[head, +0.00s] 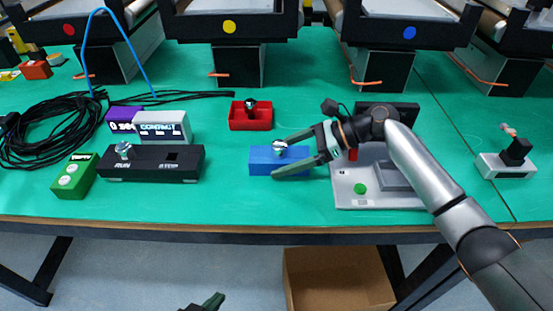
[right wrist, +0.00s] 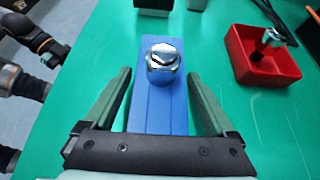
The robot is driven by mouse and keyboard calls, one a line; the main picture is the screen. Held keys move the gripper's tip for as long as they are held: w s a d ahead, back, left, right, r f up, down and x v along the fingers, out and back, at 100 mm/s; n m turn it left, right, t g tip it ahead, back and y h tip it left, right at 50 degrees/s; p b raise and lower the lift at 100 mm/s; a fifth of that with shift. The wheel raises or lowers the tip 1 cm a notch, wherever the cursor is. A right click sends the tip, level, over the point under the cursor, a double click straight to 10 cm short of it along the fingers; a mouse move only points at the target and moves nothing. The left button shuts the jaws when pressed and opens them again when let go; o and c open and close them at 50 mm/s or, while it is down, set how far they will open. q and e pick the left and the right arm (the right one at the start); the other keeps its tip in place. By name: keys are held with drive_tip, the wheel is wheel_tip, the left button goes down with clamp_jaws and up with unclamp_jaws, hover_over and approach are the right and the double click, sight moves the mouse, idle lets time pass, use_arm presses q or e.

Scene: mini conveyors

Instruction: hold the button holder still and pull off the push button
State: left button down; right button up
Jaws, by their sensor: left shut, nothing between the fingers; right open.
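The button holder is a blue block (head: 262,167) lying on the green table, right of centre in the head view. A shiny metal push button (head: 281,147) stands on its top. In the right wrist view the blue block (right wrist: 160,112) runs between my fingers, with the push button (right wrist: 162,62) near the fingertips. My right gripper (head: 280,157) is open, one finger on either side of the block, with gaps visible; I cannot tell its exact height. My left gripper (head: 213,300) is shut and empty, low at the bottom edge of the head view, in front of the table and mostly out of frame.
A red tray (head: 237,124) with a dark-and-metal button stands behind the block. A black RUN/STOP box (head: 153,173), a green box (head: 76,180) and black cables (head: 40,130) lie left. A grey station (head: 385,199) sits right under my right arm. Green table is clear in front.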

drive_tip(key=shift+c, duration=0.3)
drive_tip(key=c, duration=0.8)
drive_tip(key=shift+o, duration=0.2)
drive_tip(key=shift+f, duration=0.3)
idle(0.5)
